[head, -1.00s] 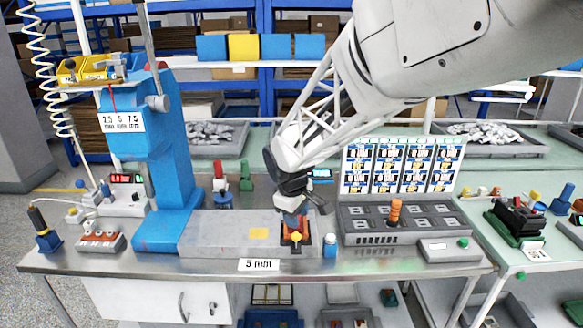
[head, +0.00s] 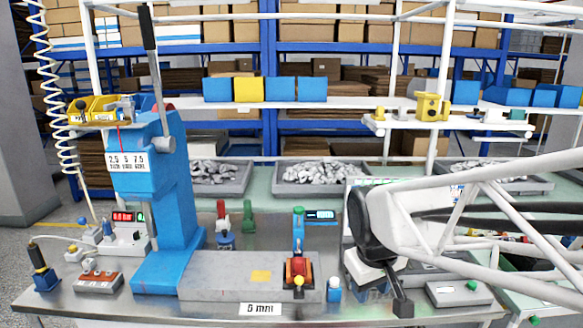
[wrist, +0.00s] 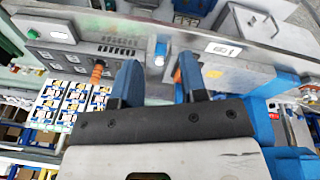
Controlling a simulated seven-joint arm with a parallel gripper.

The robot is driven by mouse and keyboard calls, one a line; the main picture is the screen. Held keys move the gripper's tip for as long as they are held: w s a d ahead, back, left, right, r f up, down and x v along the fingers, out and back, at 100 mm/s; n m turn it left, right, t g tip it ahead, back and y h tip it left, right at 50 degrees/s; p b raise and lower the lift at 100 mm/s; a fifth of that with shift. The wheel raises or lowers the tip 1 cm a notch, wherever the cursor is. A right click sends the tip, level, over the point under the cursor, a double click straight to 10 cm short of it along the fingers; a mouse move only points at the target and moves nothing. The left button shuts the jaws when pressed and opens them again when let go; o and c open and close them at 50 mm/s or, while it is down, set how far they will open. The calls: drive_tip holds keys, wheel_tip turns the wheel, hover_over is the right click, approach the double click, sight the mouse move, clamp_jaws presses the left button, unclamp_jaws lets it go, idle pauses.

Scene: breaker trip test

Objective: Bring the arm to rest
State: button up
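My gripper (head: 388,292) is at the right half of the bench, low over the grey socketed panel that it and my arm mostly cover. The orange-red device with a yellow button (head: 299,272) sits on the grey base plate (head: 215,287), clear to the left of my gripper. A small blue cylinder (head: 334,290) stands between them.
The blue press column (head: 165,200) with its upright lever stands at the left. A grey box with a green button (head: 459,292) is close to the right of my gripper. In the wrist view an orange peg (wrist: 97,72) rises from the panel. Shelves and grey bins (head: 318,178) stand behind.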

drive_tip(key=s+d+m, duration=0.3)
drive_tip(key=s+m, duration=0.1)
drive_tip(key=s, duration=0.8)
drive_tip(key=shift+s+d+y, duration=0.25)
drive_tip(key=shift+d+y, duration=0.05)
drive_tip(key=shift+d, duration=0.1)
drive_tip(key=shift+f, duration=0.1)
idle(1.5)
